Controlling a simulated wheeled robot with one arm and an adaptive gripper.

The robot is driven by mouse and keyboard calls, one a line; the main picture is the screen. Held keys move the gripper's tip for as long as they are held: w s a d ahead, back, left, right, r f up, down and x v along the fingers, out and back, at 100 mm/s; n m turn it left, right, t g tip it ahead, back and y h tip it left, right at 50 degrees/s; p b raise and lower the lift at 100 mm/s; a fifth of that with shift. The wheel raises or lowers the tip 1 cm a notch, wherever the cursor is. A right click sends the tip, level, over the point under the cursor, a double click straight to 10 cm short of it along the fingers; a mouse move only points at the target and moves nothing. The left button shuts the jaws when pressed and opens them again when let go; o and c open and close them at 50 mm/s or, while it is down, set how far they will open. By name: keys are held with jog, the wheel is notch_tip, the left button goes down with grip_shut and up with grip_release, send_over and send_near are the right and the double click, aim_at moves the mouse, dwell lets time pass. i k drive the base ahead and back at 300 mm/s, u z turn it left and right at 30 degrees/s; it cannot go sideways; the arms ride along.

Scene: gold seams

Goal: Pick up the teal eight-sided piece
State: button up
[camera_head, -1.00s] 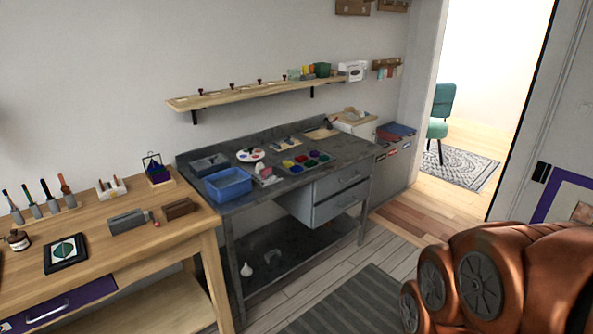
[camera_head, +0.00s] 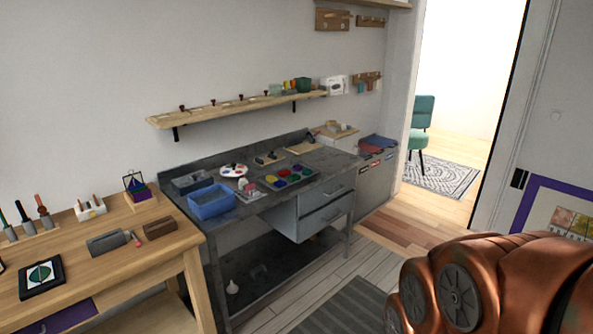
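I cannot surely make out a teal eight-sided piece. A dark green, angular shape (camera_head: 40,273) lies on a white ground inside a black-framed tile (camera_head: 26,292) on the wooden table at the left; its number of sides is too small to tell. My gripper is out of view. Only copper-coloured links of my arm show at the lower right, far from the tile.
The wooden table (camera_head: 150,262) also holds a grey block (camera_head: 106,243), a brown box (camera_head: 160,228) and tools in racks. A grey workbench (camera_head: 325,165) beside it carries a blue bin (camera_head: 211,203) and colour pots. Floor (camera_head: 420,215) is open towards the doorway.

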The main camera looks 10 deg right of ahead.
aim_at(306, 172)
jog(key=z, duration=0.4)
jog(key=i, duration=1.35)
jog(key=u, duration=0.45)
jog(key=i, duration=1)
jog(key=u, duration=0.7)
